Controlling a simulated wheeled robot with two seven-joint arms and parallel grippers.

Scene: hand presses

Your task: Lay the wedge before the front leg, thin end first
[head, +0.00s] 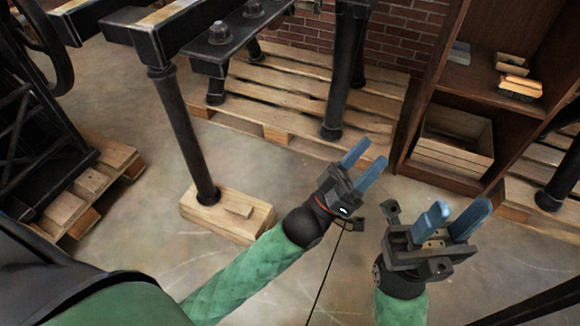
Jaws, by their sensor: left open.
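The front leg (183,135) is a dark metal post under the press frame, and its round foot stands on a pale wooden block (200,216).
A wooden pallet (290,88) stands behind, with other dark legs on it. A brown shelf (405,160) with a wooden crate (455,140) and small items is at the right. Another pallet (85,190) is at the left. Bare concrete floor surrounds the block.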

